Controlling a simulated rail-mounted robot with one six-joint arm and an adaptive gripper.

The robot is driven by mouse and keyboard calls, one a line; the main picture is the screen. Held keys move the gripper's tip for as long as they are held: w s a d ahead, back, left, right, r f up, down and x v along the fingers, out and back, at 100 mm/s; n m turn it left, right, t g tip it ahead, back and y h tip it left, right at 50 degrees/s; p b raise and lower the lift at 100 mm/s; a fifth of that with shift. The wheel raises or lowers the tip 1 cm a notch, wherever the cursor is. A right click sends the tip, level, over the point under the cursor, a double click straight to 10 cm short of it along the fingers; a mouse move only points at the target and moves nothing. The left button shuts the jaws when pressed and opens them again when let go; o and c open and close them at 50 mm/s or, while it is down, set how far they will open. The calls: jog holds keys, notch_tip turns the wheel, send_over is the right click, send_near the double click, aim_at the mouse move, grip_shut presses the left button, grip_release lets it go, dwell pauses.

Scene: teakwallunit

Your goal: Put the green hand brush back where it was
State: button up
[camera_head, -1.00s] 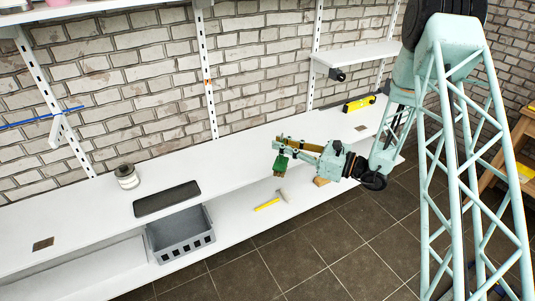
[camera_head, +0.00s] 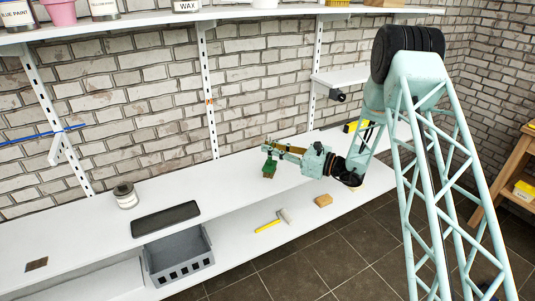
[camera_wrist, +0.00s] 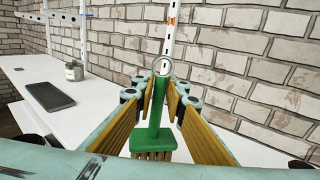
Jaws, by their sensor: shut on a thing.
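The green hand brush (camera_head: 269,167) hangs from my gripper (camera_head: 272,148) in the head view, bristles down. In the wrist view, the brush (camera_wrist: 155,141) is upright between the two fingers of my gripper (camera_wrist: 164,88), which are shut on its handle. A ring shows at the top of the handle. The brush is in front of the brick wall, near the back of the upper white bench shelf (camera_head: 222,190). I cannot tell whether its bristles touch the shelf.
A slotted white upright (camera_head: 211,110) with a small orange mark stands behind the brush. A black tray (camera_head: 165,219) and a jar (camera_head: 126,197) are to the left. A grey crate (camera_head: 180,258), a hammer (camera_head: 270,222) and a wooden block (camera_head: 323,200) are on the lower shelf.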

jog(key=shift+w+a+f, duration=0.1)
jog(key=shift+w+a, duration=0.15)
jog(key=shift+w, duration=0.35)
jog(key=shift+w+a, duration=0.25)
jog(key=shift+w, duration=0.35)
jog(key=shift+f+b, duration=0.6)
jog(key=shift+f, duration=1.3)
jog(key=o, duration=0.8)
jog(key=shift+p+v, duration=0.75)
jog(key=shift+v, duration=5.3)
jog(key=shift+a+r, duration=0.1)
jog(key=shift+r, duration=0.15)
